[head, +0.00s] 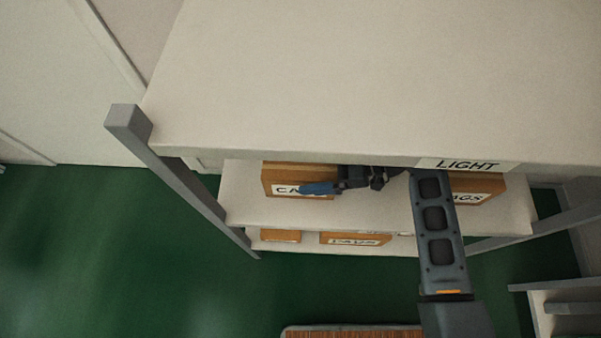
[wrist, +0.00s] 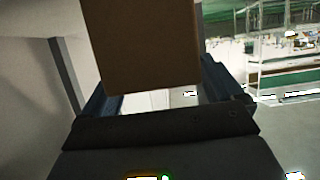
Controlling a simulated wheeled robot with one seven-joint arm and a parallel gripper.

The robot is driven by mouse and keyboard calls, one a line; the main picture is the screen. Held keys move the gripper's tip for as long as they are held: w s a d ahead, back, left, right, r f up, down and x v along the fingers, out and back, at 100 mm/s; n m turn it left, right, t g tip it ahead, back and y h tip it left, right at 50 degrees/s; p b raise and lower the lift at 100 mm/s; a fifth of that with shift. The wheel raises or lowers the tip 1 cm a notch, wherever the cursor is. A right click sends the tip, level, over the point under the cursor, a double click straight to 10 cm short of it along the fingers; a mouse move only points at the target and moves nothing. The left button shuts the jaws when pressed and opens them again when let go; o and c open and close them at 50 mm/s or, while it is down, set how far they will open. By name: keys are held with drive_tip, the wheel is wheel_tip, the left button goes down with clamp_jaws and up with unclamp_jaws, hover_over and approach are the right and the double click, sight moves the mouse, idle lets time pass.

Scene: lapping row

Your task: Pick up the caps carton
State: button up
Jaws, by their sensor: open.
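The carton (head: 283,176) whose label begins "CA" is brown and stands at the left of the shelf below the top one. The rest of its label is hidden behind my gripper (head: 322,188), which reaches in from the right. In the wrist view, a plain brown carton (wrist: 140,45) fills the upper middle. My gripper's dark blue fingers (wrist: 158,92) are open, one at each side of this carton. I cannot tell whether either finger touches it.
The broad top shelf (head: 350,80), labelled LIGHT, overhangs the cartons. A carton ending in "AGS" (head: 478,188) stands to the right. The shelf below holds a labelled carton (head: 355,239) and a small brown one (head: 280,236). A grey post (head: 190,190) borders the left side.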

drive_tip(key=shift+a+f, duration=0.15)
drive_tip(key=shift+a, duration=0.1)
drive_tip(key=shift+c, duration=0.2)
drive_tip(key=c, duration=1.5)
drive_tip(key=shift+c, duration=0.7)
drive_tip(key=shift+r, duration=0.2)
